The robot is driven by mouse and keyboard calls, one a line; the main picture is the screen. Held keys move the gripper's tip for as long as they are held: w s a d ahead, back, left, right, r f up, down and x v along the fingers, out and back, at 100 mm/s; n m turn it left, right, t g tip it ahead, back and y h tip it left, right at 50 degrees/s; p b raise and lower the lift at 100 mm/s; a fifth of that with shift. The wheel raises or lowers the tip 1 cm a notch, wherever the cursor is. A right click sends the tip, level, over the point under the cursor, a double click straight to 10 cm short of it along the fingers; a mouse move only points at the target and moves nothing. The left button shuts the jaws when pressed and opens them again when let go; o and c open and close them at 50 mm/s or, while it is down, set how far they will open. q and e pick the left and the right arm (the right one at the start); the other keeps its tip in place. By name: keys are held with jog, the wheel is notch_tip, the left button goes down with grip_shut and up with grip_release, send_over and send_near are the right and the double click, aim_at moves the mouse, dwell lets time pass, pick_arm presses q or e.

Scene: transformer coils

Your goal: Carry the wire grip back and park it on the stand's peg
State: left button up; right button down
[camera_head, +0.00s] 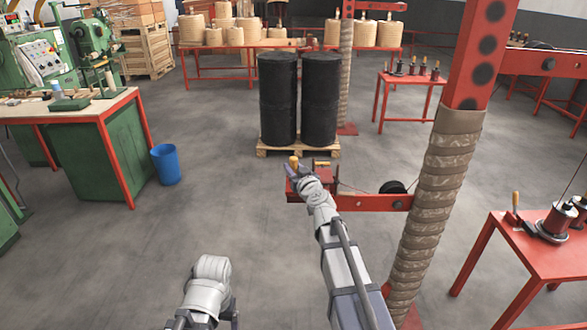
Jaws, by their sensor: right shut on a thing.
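My right gripper (296,168) is at the end of my outstretched right arm, in the middle of the view. It is shut on the wire grip, whose yellow-orange handle (294,161) sticks up at the fingertips. The rest of the wire grip is hidden by the gripper or too small to make out. The gripper is over the left end of a red stand (360,202). I cannot make out the peg, nor whether the grip touches the stand. Of my left arm only links show at the bottom; its gripper is not seen.
A black wheel (393,187) sits on the stand's red beam, close to a wrapped red post (438,180). Two black drums (278,100) stand on a pallet (298,148) behind. A red table (530,262) is at right, a blue bin (166,165) at left. The left-centre floor is clear.

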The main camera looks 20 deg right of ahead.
jog(key=c, duration=0.5)
grip_release()
jog(key=shift+f, duration=0.1)
jog(key=s, duration=0.7)
jog(key=shift+s+d+r+p, duration=0.25)
jog(key=shift+s+r+p, duration=0.1)
jog(key=shift+s+r, duration=0.05)
